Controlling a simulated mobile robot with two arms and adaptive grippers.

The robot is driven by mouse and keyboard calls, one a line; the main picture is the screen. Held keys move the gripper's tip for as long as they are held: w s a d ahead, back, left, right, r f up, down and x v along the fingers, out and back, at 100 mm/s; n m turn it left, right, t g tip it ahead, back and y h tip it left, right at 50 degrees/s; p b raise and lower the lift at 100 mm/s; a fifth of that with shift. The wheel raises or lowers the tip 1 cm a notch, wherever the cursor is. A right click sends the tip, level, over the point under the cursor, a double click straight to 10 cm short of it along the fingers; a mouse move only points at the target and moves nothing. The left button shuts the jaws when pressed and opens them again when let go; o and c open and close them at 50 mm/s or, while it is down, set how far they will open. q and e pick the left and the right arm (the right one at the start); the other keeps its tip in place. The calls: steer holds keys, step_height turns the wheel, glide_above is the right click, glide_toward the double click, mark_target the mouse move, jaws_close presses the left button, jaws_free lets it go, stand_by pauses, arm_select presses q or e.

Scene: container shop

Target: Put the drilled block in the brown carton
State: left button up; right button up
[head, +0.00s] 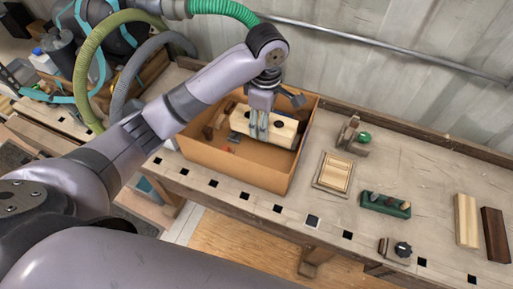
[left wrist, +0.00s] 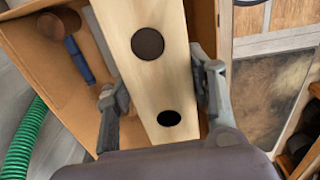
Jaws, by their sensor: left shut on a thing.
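The drilled block is a pale wooden block (head: 286,134) with dark round holes. My left gripper (head: 259,132) is shut on it, one finger on each side. In the left wrist view the block (left wrist: 154,82) runs between the two fingers, with two holes showing. The brown carton (head: 232,165) is open and stands on the workbench. The block is over the carton's opening, within its walls in the picture; I cannot tell whether it touches the bottom. My right gripper is not in view.
A mallet with a blue handle (left wrist: 80,58) lies in the carton. Right of the carton on the bench are a wooden tray (head: 335,173), a green holder (head: 385,205), a small device with a black knob (head: 397,249) and two wooden bars (head: 467,220). Bare bench lies between them.

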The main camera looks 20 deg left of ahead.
arm_select(q)
step_height(320, 180, down, 14)
steer(key=shift+f+p, duration=0.1)
steer(key=shift+p, duration=0.3)
step_height(320, 180, down, 4)
steer(key=shift+f, duration=0.1)
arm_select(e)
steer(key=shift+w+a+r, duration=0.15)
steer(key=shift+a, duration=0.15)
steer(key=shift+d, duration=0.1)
arm_select(q)
steer(key=o, duration=1.6)
steer(key=shift+f, duration=0.1)
steer(key=shift+c, duration=0.2)
step_height(320, 180, up, 12)
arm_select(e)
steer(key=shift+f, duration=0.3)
